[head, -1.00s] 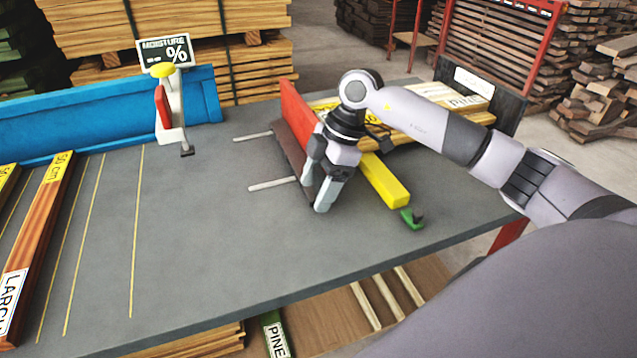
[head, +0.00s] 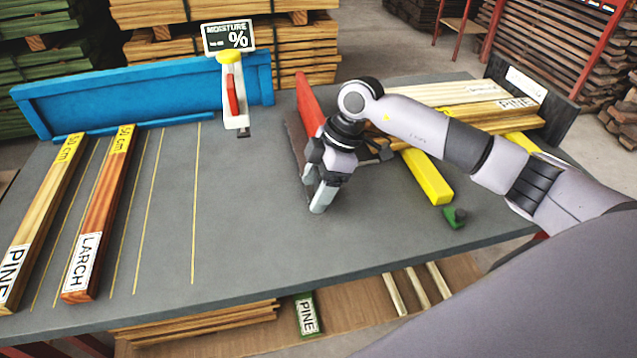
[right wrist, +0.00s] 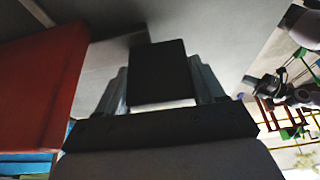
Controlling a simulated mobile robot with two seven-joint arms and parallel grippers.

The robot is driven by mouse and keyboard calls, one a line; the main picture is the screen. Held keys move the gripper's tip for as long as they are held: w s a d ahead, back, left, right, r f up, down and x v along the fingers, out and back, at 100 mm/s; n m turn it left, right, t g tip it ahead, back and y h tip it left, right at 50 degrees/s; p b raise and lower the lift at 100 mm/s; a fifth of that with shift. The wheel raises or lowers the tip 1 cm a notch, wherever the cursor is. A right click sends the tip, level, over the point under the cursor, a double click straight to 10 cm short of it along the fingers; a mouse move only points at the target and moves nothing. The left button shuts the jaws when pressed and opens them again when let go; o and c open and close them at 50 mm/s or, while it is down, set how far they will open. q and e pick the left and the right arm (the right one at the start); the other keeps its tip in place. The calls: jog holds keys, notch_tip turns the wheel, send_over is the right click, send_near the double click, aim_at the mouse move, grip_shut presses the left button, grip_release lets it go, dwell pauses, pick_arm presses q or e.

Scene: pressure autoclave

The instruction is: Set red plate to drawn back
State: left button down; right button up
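The red plate (head: 309,105) stands upright on the grey table, with a dark brown part (head: 297,145) along its near lower end. My right gripper (head: 317,190) points down at its near end, on its right side, and hides part of it. In the right wrist view the red plate (right wrist: 40,85) fills the left side. There a dark block (right wrist: 160,72) fills the space between the two fingers of my right gripper, which appear to touch its sides. How the block joins the plate is hidden. My left gripper is not in view.
A blue fence (head: 140,95) and a moisture meter (head: 232,95) stand at the back. PINE and LARCH boards (head: 100,210) lie left. The middle is clear.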

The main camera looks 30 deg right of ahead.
jog(key=o, duration=0.3)
jog(key=shift+w+a+r, duration=0.1)
jog(key=shift+a, duration=0.25)
jog(key=shift+d, duration=0.1)
jog(key=shift+d+r, duration=0.1)
jog(key=shift+r, duration=0.05)
jog(key=v, duration=0.6)
jog(key=shift+d+r, duration=0.15)
jog(key=shift+r, duration=0.2)
